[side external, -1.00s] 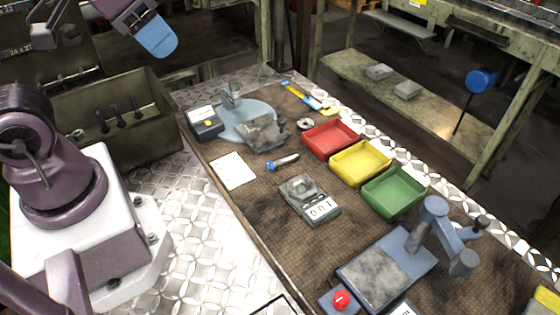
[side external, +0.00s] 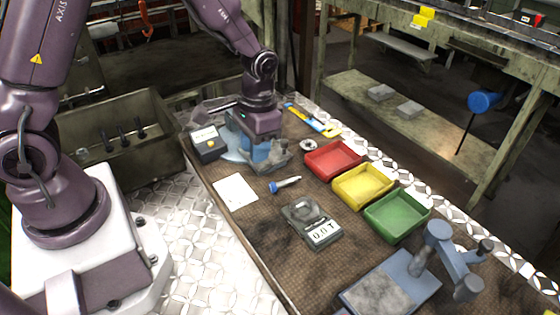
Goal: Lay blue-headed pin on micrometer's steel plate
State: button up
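The blue-headed pin (side external: 286,185) lies on the brown mat, its blue head at the left and its grey shank pointing right. My wrist hides most of this device. A second device with a grey plate (side external: 385,292) and blue arm stands at the front right. Which is the micrometer is unclear.
A small scale (side external: 312,224) and a white sheet (side external: 236,192) lie near the pin. Red (side external: 333,160), yellow (side external: 363,187) and green (side external: 397,216) bins line the right. A display box (side external: 207,144) stands left of my gripper.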

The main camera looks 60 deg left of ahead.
send_over(280, 183)
jog(key=s, duration=0.4)
jog(key=f, duration=0.6)
jog(key=shift+w+f, duration=0.15)
jog(key=shift+w, duration=0.05)
jog(key=w, duration=0.2)
jog(key=w+f+t, duration=0.1)
jog(key=shift+w, duration=0.35)
jog(key=shift+f, duration=2.45)
grip_shut()
jog(key=shift+r, duration=0.1)
jog(key=shift+r, duration=1.7)
